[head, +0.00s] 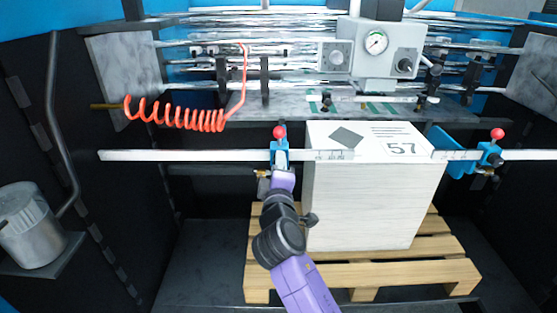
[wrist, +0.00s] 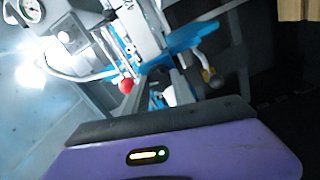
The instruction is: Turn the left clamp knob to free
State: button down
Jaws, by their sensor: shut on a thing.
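The left clamp (head: 280,154) is blue with a red ball on top and sits on the white rail, beside the left edge of the white block. In the wrist view, the blue clamp body (wrist: 188,38) and the red ball (wrist: 126,86) show beyond my fingers. My purple gripper (head: 281,169) comes from below and is at the clamp's front, under the red ball. In the wrist view, my gripper (wrist: 160,90) is shut on the left clamp knob, which is mostly hidden between the fingers. The knob's turned position cannot be read.
The white block (head: 360,215) marked 57 stands on a wooden pallet (head: 360,275), close to my gripper's right. A right clamp (head: 463,158) sits on the rail (head: 190,155). An orange coiled hose (head: 175,118) hangs at left. A metal pot (head: 30,225) stands far left.

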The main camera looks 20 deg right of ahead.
jog(key=shift+n+p, duration=0.65)
jog(key=shift+n, duration=0.65)
jog(key=c, duration=1.1)
grip_release()
jog(key=b+v, duration=0.1)
jog(key=v, duration=0.6)
jog(key=shift+s, duration=0.35)
